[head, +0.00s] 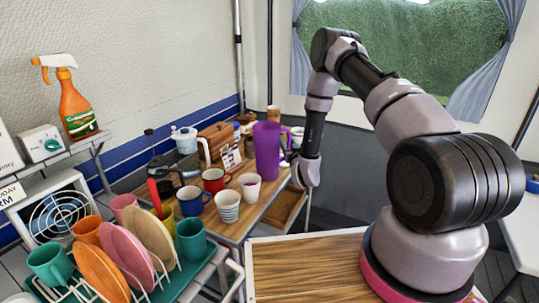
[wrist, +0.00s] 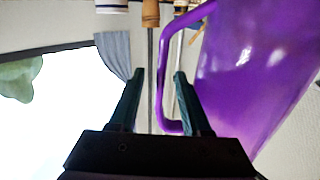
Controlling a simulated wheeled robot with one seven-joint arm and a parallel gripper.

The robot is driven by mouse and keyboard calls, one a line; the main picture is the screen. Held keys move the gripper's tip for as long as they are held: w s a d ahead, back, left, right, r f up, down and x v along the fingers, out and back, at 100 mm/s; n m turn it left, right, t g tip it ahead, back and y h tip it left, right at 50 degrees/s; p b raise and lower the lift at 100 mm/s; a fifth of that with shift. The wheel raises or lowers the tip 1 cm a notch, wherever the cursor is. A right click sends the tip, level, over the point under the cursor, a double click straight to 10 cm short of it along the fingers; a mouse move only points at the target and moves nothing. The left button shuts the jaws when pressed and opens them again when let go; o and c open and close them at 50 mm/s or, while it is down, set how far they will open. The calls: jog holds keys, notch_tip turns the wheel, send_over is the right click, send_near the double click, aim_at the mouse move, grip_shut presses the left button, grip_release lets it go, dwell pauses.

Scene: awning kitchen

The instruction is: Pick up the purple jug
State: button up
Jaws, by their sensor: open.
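The purple jug (head: 267,150) stands upright on the wooden table among cups and mugs. In the wrist view the jug (wrist: 255,75) fills the right side, and its handle (wrist: 164,90) runs down the middle. My gripper (wrist: 159,73) is open, with one finger on each side of the handle's upright bar in the picture. The right finger overlaps the handle's opening. I cannot tell whether either finger touches the handle. In the head view my arm reaches down just right of the jug, and the fingers are mostly hidden.
A striped cup (head: 228,206), a white cup (head: 250,187), a red mug (head: 215,180) and a blue mug (head: 191,200) stand in front of the jug. A brown box (head: 216,141) is to its left. A dish rack with plates (head: 125,250) is at the near left.

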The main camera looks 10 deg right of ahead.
grip_shut()
dwell(1.3)
